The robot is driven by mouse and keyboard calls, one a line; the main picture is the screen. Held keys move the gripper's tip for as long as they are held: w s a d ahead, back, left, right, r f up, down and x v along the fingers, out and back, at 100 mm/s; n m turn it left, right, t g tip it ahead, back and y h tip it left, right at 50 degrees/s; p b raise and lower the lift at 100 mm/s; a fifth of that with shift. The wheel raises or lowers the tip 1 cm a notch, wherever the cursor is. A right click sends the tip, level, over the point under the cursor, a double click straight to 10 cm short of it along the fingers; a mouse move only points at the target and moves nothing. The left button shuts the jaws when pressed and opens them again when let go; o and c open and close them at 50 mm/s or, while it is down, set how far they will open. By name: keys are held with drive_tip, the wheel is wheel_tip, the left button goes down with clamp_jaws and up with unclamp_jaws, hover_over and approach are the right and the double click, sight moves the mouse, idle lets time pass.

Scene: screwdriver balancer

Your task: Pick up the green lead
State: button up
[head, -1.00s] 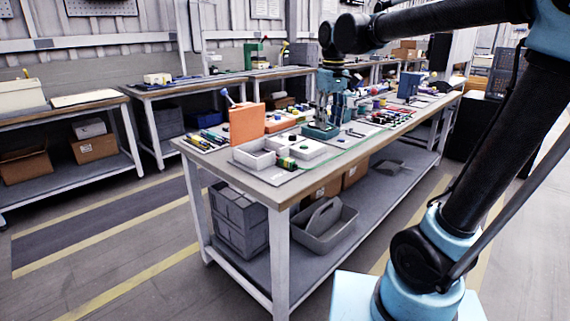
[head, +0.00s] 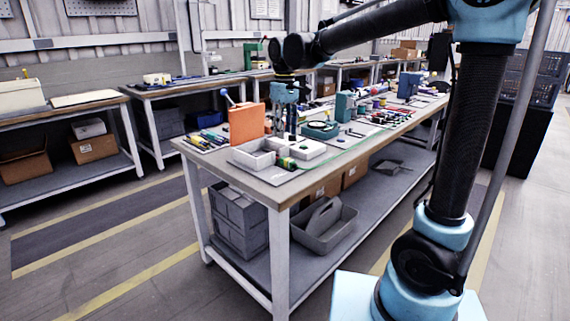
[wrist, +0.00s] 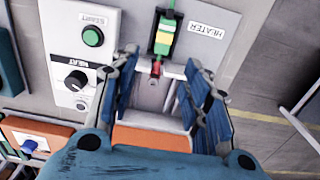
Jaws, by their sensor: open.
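Nothing is between the pads. In the head view my gripper (head: 292,137) hangs above the bench.
A white control box (wrist: 80,60) with a green START button and a black HEAT knob is left of the plug. Tools and fixtures crowd the bench (head: 279,196) further right.

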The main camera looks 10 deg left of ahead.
sight(285, 158)
drive_tip(key=shift+s+f, duration=0.15)
drive_tip(key=shift+f, duration=4.9)
clamp_jaws()
